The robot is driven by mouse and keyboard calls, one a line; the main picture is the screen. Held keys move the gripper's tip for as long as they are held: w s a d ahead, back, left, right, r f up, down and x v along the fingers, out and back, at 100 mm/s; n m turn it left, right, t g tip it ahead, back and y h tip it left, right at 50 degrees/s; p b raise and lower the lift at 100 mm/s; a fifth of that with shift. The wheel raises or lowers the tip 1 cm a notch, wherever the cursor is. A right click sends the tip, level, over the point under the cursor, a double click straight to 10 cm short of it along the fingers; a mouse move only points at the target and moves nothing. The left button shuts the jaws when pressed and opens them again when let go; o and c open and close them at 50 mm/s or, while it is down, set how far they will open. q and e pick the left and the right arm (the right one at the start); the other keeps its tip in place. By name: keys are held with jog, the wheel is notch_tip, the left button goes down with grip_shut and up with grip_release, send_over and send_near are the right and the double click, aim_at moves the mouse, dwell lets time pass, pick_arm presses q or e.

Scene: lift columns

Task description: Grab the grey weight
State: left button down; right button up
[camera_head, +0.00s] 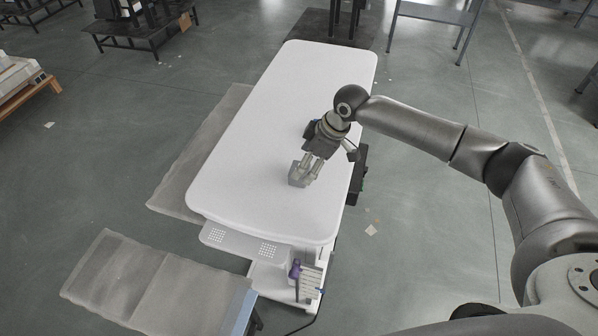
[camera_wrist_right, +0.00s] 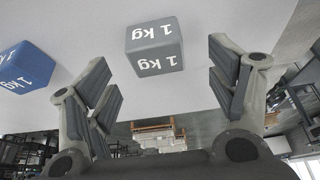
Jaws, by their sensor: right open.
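The grey weight (camera_wrist_right: 155,47) is a cube marked "1 kg" in white. In the right wrist view it sits on the white surface, upper middle, lined up with the gap between my fingers. My right gripper (camera_wrist_right: 162,66) is open, with one finger on each side of the cube in the picture and no visible contact. In the head view my right gripper (camera_head: 301,172) is low over the white table (camera_head: 250,130). My left gripper is not in view.
A blue cube (camera_wrist_right: 25,68), also marked "1 kg", sits left of the grey one in the wrist view. A black box (camera_head: 357,176) is at the table's right edge.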

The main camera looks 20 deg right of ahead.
jog(key=shift+w+a+f+p, duration=0.25)
jog(key=shift+f+p, duration=0.1)
jog(key=shift+f, duration=0.2)
jog(key=p+x, duration=0.1)
jog(key=x, duration=0.2)
jog(key=shift+w, duration=0.2)
jog(key=shift+w+a+f, duration=0.1)
jog(key=shift+f, duration=0.4)
grip_shut()
jog(key=shift+w+r, duration=0.15)
